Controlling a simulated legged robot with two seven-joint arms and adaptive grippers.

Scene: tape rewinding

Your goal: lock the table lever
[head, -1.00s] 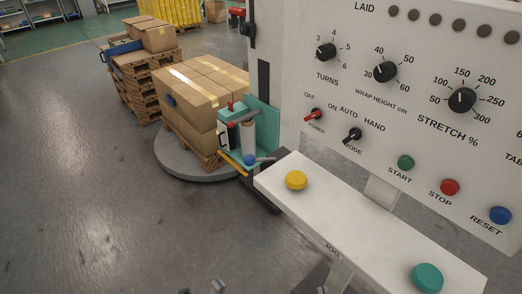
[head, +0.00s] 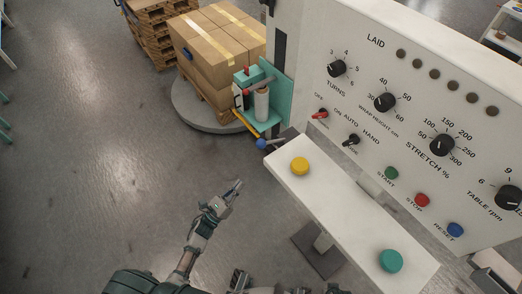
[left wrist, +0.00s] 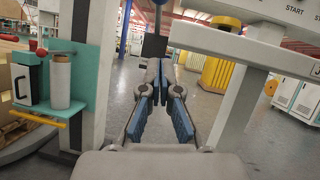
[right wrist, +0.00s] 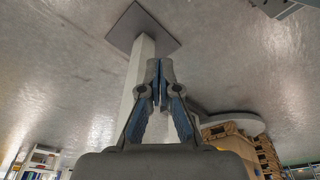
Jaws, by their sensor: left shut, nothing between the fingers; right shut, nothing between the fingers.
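The white shelf with a yellow button (head: 300,166) and a teal button (head: 390,261) juts out right of my left gripper. The control panel (head: 400,120) stands behind it. Boxes (head: 220,45) sit on the round turntable (head: 185,113). The floor at left is clear.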

